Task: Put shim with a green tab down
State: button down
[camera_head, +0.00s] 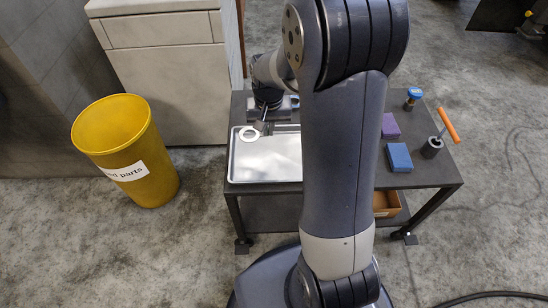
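A pale flat ring (242,136), which looks like the shim, shows at the upper left of the metal tray (270,165). No green tab shows on it. My gripper (262,127) points down over the back left of the tray, with its fingertips right beside the ring's right edge. The gripper is small and partly dark in this view, so I cannot tell if its fingers are closed on the ring, nor if the ring rests on the tray or hangs just above it.
My arm hides the middle of the dark table (425,172). To its right are a purple block (389,126), a blue block (399,158), a blue-topped item (413,95) and an orange-handled tool (448,126). A yellow bin (125,150) stands left of the table. The tray's front is clear.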

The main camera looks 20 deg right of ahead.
aim_at(270, 157)
jog(key=shift+s+f, duration=0.1)
jog(key=shift+f, duration=0.15)
notch_tip(270, 157, down, 10)
jog(key=b, duration=0.2)
jog(key=shift+d+r+b, duration=0.1)
jog(key=shift+r+b, duration=0.05)
jog(key=shift+b, duration=0.25)
jog(key=c, duration=1.6)
grip_release()
jog(key=shift+f, duration=0.2)
jog(key=shift+r, duration=0.1)
jog(key=r+p, duration=0.1)
jog(key=r, duration=0.3)
jog(key=r+p, duration=0.1)
jog(key=r, duration=0.3)
jog(key=s+r+p, duration=0.1)
jog(key=r, duration=0.3)
jog(key=shift+r, duration=0.1)
